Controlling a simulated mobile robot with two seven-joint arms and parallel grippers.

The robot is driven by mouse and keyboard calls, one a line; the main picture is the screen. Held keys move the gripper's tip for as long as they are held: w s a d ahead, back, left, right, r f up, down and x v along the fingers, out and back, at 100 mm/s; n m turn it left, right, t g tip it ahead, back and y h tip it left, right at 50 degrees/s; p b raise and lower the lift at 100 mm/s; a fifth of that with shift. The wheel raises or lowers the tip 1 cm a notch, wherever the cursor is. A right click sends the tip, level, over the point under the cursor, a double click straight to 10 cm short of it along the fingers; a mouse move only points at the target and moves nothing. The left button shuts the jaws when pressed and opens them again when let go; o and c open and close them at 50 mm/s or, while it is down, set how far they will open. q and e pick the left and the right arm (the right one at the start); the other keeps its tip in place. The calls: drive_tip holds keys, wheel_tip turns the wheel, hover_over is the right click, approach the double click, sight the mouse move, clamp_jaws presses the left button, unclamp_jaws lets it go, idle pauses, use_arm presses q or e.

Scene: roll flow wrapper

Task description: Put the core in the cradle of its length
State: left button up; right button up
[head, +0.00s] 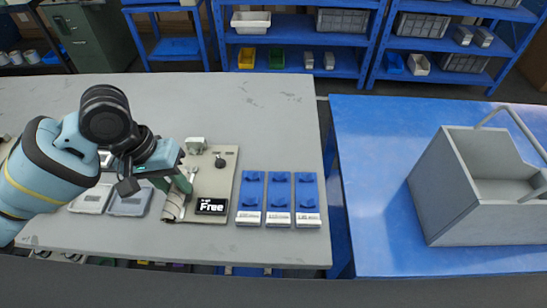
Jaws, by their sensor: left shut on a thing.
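Three blue cradles stand side by side on the grey table: the left cradle (250,192), the middle cradle (279,192) and the right cradle (307,192). Each has a white label at its front; the print is too small to read. All three look empty. My left gripper (182,196) is left of the cradles, over the left side of a beige device with a black display (211,206) reading "Free". It is shut on a pale thing, likely the core (173,207), mostly hidden by the gripper. My right gripper is out of view.
Two grey trays (129,203) lie left of the device, partly behind my arm. The grey table (270,125) is clear behind the cradles. A blue table (385,180) with a grey open box (455,200) stands at the right, across a gap. Shelves line the back.

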use_arm(q)
drive_tip(key=w+d+f+h, duration=0.3)
drive_tip(key=w+d, duration=0.3)
drive_tip(key=d, duration=0.3)
drive_tip(key=w+d+f+h+b, duration=0.1)
drive_tip(key=w+d+f+h, duration=0.2)
drive_tip(key=w+d, duration=0.3)
drive_tip(key=d, duration=0.4)
drive_tip(key=shift+d+f+h, duration=0.25)
drive_tip(key=shift+h, duration=0.15)
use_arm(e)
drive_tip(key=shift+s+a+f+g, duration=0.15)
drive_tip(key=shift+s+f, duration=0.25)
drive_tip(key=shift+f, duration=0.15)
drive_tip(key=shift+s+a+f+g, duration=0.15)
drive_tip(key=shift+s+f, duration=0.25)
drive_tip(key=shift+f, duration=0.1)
use_arm(q)
drive_tip(key=shift+f+b, duration=0.15)
drive_tip(key=shift+b, duration=0.15)
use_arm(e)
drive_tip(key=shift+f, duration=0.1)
